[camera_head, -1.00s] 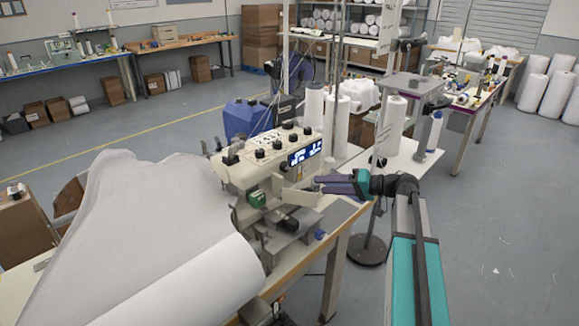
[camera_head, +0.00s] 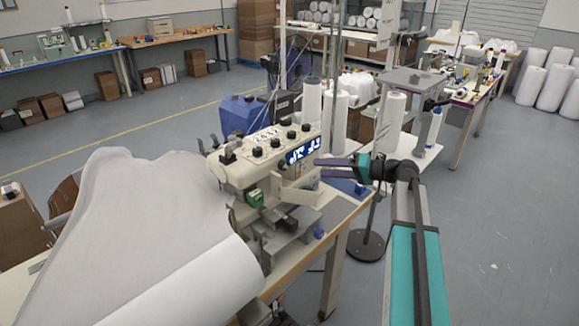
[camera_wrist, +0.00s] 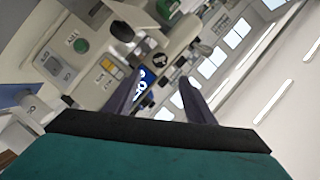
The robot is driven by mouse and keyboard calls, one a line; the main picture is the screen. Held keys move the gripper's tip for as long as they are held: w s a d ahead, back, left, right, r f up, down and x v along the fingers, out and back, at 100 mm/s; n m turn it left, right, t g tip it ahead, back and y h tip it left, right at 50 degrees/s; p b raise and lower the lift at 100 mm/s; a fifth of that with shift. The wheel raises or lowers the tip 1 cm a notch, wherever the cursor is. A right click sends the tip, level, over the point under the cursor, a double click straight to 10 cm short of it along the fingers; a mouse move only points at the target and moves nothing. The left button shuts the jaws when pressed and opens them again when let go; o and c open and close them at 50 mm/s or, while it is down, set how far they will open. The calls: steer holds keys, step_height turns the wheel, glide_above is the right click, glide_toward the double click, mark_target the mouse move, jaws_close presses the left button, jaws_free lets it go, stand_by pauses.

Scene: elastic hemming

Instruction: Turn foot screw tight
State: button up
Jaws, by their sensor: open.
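The sewing machine (camera_head: 240,165) stands on its table in the middle of the head view, cream-coloured, with black knobs on top and a lit blue display (camera_head: 303,151). The foot screw itself is too small to make out. My gripper (camera_head: 318,168) is open and empty, just right of the machine's head, its purple fingers pointing left toward it. In the wrist view the two fingers of my gripper (camera_wrist: 160,92) are apart, with the machine's display (camera_wrist: 139,84) seen between and beyond them. A green round part (camera_wrist: 82,46) and several black knobs show there too.
White fabric (camera_head: 140,220) covers the left of the table, with a rolled edge at the machine. White thread cones (camera_head: 335,115) and a metal stand (camera_head: 372,215) are behind and right of the machine. Open floor lies at the right.

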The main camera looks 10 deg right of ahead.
mark_target(286, 166)
steer(key=p+x, duration=0.4)
steer(key=x, duration=0.9)
steer(key=shift+w+p, duration=0.1)
steer(key=shift+p, duration=0.3)
steer(key=c, duration=1.1)
steer(key=shift+o, duration=0.2)
steer(key=shift+f, duration=0.1)
